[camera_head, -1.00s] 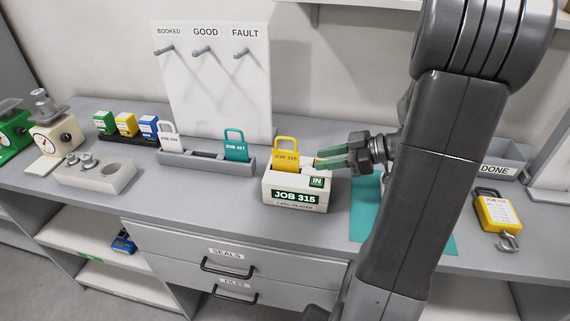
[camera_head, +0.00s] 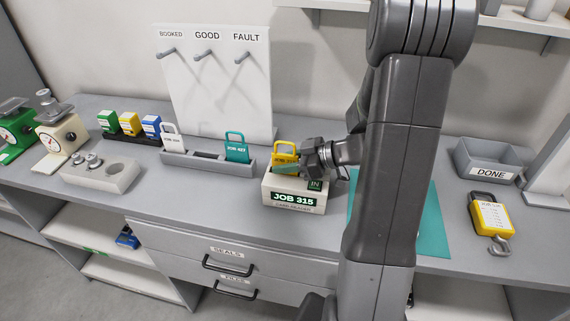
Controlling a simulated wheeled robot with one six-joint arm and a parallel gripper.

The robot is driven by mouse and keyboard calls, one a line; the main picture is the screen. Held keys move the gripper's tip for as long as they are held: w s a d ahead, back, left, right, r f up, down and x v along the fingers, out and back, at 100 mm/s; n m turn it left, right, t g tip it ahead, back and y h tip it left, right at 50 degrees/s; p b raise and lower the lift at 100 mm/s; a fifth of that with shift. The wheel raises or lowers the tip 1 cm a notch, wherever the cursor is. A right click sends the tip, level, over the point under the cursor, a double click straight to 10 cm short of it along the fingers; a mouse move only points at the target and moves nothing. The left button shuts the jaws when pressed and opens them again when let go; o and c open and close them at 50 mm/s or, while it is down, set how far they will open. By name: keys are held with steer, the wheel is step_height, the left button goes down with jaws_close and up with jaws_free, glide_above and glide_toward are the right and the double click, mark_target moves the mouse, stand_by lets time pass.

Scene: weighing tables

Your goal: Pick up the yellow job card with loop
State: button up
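The yellow job card with loop (camera_head: 284,147) stands upright in the slot of a white card reader (camera_head: 272,190), whose front reads JOB 315. Its loop points up. My gripper (camera_head: 287,167) comes from the right, at the card just above the reader. One green finger crosses the front of the card's lower part and hides it. The other finger is hidden, so I cannot tell whether the fingers touch or grip the card.
A grey rack (camera_head: 178,158) left of the reader holds a white card (camera_head: 170,138) and a teal card (camera_head: 236,149). A teal mat (camera_head: 432,225), a DONE tray (camera_head: 490,172) and a yellow padlock-shaped item (camera_head: 489,216) lie to the right. A hook board (camera_head: 215,100) stands behind.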

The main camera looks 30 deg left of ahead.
jaws_close()
steer(key=shift+r, duration=0.2)
